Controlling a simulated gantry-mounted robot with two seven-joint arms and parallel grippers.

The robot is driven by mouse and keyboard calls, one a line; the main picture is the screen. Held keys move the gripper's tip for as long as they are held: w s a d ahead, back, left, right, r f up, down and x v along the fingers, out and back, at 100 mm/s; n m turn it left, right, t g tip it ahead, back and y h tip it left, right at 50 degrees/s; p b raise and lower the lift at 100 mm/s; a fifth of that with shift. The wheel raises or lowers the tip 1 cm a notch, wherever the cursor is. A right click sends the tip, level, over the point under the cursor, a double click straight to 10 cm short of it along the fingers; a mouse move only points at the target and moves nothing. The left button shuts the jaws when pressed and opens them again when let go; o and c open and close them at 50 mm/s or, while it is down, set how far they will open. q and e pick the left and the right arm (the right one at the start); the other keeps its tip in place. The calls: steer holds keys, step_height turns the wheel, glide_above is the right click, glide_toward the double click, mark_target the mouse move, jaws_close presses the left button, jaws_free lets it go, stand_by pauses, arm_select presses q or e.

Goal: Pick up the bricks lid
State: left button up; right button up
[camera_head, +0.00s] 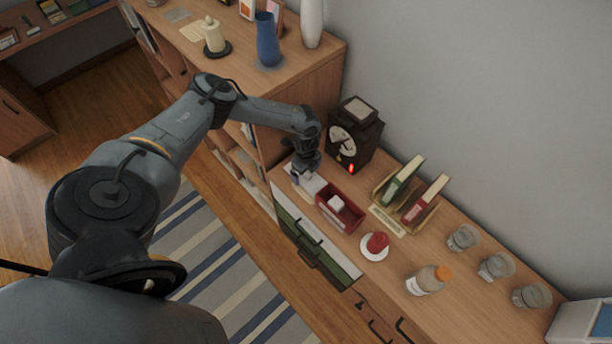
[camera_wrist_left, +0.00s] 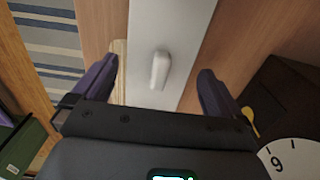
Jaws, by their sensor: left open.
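A pale grey-white flat piece with a raised oblong handle, which looks like the bricks lid (camera_wrist_left: 178,25), lies on the wooden cabinet top. In the head view, part of the lid (camera_head: 317,184) shows beside my left gripper (camera_head: 304,176), which covers the rest. My left gripper (camera_wrist_left: 158,85) points down over the lid and is open, with its two dark purple fingers on either side of the handle. Nothing is held between the fingers. My right gripper is in neither view.
A dark clock (camera_head: 354,138) stands close behind the gripper. A dark red box (camera_head: 351,222) with a white block inside sits just to the right. A red object on a white plate (camera_head: 374,254), book holder (camera_head: 389,220), bottle (camera_head: 428,280) and several glass jars (camera_head: 463,237) stand farther right.

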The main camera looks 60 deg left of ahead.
arm_select(q)
steer(key=shift+f, duration=0.6)
steer(key=shift+c, duration=0.5)
steer(key=c, duration=0.8)
steer(key=shift+o, duration=0.2)
steer(key=shift+r, duration=0.1)
